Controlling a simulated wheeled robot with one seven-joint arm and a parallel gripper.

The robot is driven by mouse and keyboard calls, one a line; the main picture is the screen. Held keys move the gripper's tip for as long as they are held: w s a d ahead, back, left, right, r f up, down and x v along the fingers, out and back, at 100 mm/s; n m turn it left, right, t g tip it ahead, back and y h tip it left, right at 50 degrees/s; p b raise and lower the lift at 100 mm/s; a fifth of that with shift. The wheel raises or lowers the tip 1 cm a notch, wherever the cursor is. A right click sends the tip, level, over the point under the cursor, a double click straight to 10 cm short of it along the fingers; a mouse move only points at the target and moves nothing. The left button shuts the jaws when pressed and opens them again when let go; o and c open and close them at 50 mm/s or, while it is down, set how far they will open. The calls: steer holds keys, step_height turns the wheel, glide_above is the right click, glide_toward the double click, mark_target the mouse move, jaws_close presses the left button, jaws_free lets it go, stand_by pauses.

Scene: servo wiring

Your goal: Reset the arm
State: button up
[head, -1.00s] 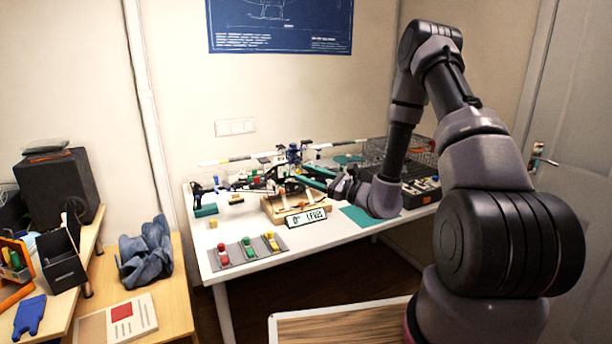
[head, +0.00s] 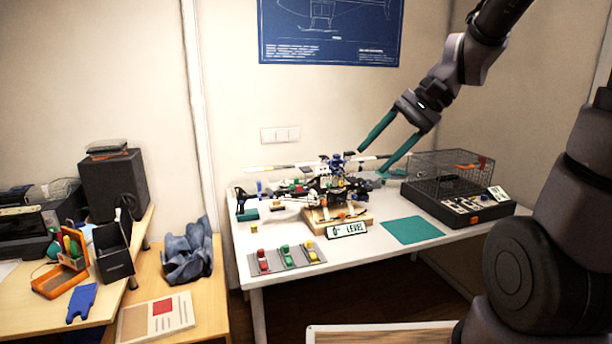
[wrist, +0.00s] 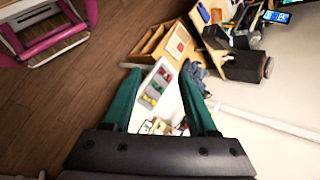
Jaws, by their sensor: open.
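My gripper (head: 387,147) is raised above the back right of the white table, in front of the wall in the head view. Its two long green fingers are spread wide, with nothing between them. The fingers also show in the wrist view (wrist: 160,92), apart and empty, with the room seen tilted beyond them. My arm comes down from the upper right of the head view. The model helicopter (head: 325,188) stands on a wooden block on the white table (head: 375,262), below and left of the gripper.
A wire cage on a black box (head: 460,205) stands at the table's right. A green mat (head: 412,230) lies bare. A grey tray (head: 287,258) holds red, green and yellow pieces. A level sign (head: 346,230) stands in front. A wooden desk (head: 205,300) is at left.

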steer(key=s+d+r+n+t+h, duration=0.1)
steer(key=s+d+r+t+h, duration=0.3)
steer(key=d, duration=0.6)
step_height(320, 180, up, 4)
steer(key=t+h, duration=0.2)
steer(key=t, duration=0.1)
steer(key=shift+s+d+n, duration=0.15)
steer(key=shift+d+n, duration=0.1)
steer(key=shift+n, duration=0.05)
